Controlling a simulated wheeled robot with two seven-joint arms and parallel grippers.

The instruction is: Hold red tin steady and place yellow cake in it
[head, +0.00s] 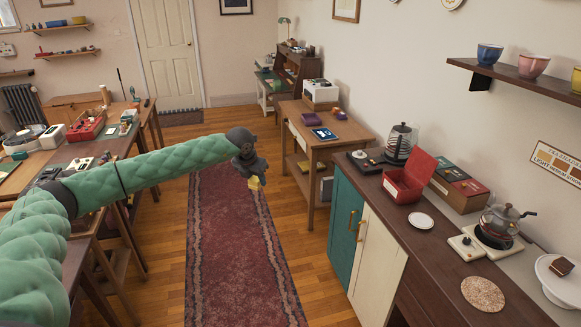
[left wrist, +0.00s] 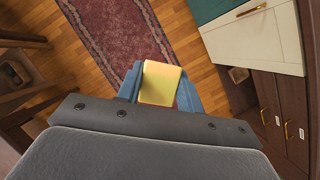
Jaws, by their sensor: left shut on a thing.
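The yellow cake (left wrist: 160,83) is a small pale yellow block held between the blue-grey fingers of my left gripper (left wrist: 160,92). In the head view, my left gripper (head: 254,180) hangs over the floor and rug, with the cake (head: 254,184) at its tip. The red tin (head: 405,188) stands on the dark counter to the right with its lid raised. My left gripper is well to the left of the tin and apart from it. The inside of the tin is only partly visible. My right gripper is in neither view.
A wooden side table (head: 325,145) stands behind. The rug (head: 230,245) is clear.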

